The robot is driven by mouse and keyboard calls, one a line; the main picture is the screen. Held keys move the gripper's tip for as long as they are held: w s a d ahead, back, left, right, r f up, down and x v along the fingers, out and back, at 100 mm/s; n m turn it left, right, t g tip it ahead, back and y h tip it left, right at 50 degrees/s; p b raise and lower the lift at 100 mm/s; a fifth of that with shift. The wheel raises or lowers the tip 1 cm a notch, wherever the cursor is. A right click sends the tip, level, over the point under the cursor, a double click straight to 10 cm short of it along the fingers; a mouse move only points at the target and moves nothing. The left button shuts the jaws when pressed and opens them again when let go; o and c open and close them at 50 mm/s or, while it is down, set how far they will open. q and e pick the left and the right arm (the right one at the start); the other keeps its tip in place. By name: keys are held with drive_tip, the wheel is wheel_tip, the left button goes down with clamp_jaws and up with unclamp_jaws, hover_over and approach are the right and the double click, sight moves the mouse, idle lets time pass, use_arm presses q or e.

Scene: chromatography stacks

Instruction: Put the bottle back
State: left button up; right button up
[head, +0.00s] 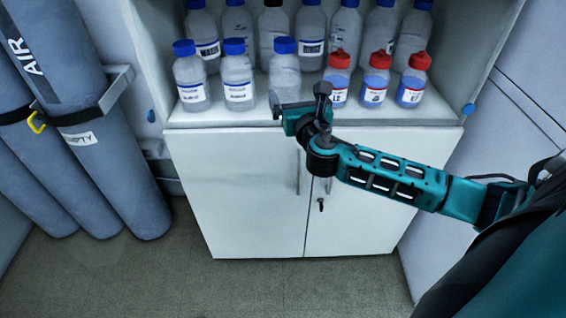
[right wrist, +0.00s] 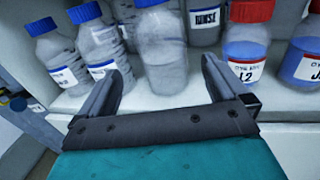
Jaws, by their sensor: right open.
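A clear bottle with a blue cap (head: 285,70) stands upright in the front row of the cabinet shelf, between blue-capped bottles on its left and red-capped bottles on its right. No label shows on its near side. My right gripper (head: 297,101) is at the shelf's front edge, just in front of this bottle. In the right wrist view the jaws (right wrist: 160,68) are open, with the bottle (right wrist: 163,58) upright between and beyond the fingertips. I cannot tell whether a finger touches it. Nothing is held. My left gripper is out of view.
Two blue-capped bottles (head: 238,85) stand close to the left, and red-capped bottles with blue liquid (head: 373,88) close to the right. More bottles fill the row behind. The white cabinet doors (head: 240,185) are below. Gas cylinders (head: 120,160) stand at the left.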

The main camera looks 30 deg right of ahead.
drive_tip(key=s+a+f+m+g+y, duration=0.2)
drive_tip(key=s+a+f+m+y, duration=0.15)
drive_tip(key=a+f+m, duration=0.35)
drive_tip(key=s+a+f+m+g+y, duration=0.2)
drive_tip(key=s+a+f+m, duration=0.25)
drive_tip(key=f, duration=0.35)
drive_tip(key=s+a+f+m+g+y, duration=0.1)
drive_tip(key=s+a+f+m, duration=0.2)
drive_tip(key=s+m, duration=0.3)
drive_tip(key=s+a+f+m+g+y, duration=0.1)
drive_tip(key=s+a+f+m+y, duration=0.1)
drive_tip(key=s+m, duration=0.5)
drive_tip(key=a+f+m, duration=0.1)
drive_tip(key=a+m, duration=0.1)
drive_tip(key=m, duration=0.2)
drive_tip(key=shift+s+a+m, duration=0.25)
drive_tip(key=shift+s+m, duration=0.05)
drive_tip(key=shift+m, duration=0.05)
